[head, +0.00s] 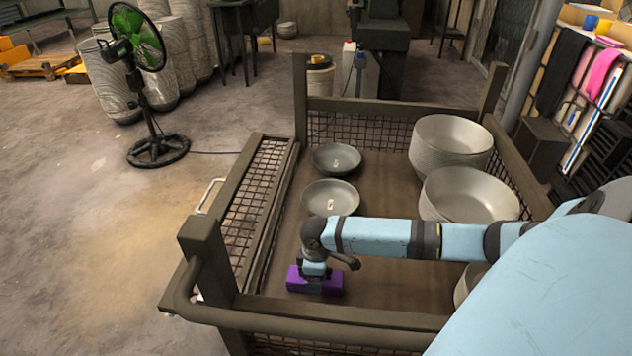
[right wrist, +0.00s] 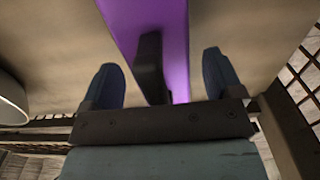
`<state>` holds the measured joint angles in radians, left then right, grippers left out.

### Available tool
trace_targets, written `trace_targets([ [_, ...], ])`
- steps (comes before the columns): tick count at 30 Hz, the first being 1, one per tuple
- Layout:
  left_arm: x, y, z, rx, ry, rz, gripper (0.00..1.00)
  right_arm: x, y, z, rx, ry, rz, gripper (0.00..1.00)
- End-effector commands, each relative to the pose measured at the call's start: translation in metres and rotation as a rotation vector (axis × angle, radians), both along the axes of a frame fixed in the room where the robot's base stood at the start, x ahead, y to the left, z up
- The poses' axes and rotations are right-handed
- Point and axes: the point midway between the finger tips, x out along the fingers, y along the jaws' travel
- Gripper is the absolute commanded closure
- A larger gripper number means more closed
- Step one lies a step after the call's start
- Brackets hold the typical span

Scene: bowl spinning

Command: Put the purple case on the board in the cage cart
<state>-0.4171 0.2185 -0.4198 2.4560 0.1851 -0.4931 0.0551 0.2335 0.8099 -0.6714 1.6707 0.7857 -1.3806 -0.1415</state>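The purple case (head: 330,284) lies on the brown board (head: 390,292) inside the cage cart (head: 268,185), near the cart's front left corner. My right gripper (head: 314,272) is directly above the case, pointing down at it. In the right wrist view the purple case (right wrist: 172,28) has a dark handle-like part. This part stands between the two spread fingers of my right gripper (right wrist: 162,75), with a gap visible on each side. Whether the case bears fully on the board is hidden by the gripper. My left gripper is not in view.
Two shallow grey bowls, a nearer one (head: 330,198) and a farther one (head: 337,159), lie on the board behind my right gripper. Large pale bowl stacks (head: 452,140) fill the cart's right side. The cart's front rail (head: 300,317) is close to the case. A green fan (head: 138,38) stands outside.

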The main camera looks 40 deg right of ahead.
Motion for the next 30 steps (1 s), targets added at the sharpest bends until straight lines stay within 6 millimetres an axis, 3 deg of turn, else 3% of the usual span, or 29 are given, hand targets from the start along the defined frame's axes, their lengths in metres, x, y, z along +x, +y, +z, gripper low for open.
trace_targets([
  [8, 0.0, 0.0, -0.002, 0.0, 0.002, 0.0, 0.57, 0.0, 0.0, 0.001, 0.0, 0.0, 0.0, 0.13],
  [11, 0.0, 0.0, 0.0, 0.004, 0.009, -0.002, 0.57, 0.0, 0.0, 0.009, 0.0, -0.001, 0.001, 0.13],
  [24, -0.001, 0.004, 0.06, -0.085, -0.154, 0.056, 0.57, 0.001, 0.0, 0.098, 0.0, -0.002, 0.001, 0.13],
  [30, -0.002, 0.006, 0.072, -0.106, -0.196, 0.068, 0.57, 0.0, 0.0, 0.119, 0.001, -0.001, 0.0, 0.13],
])
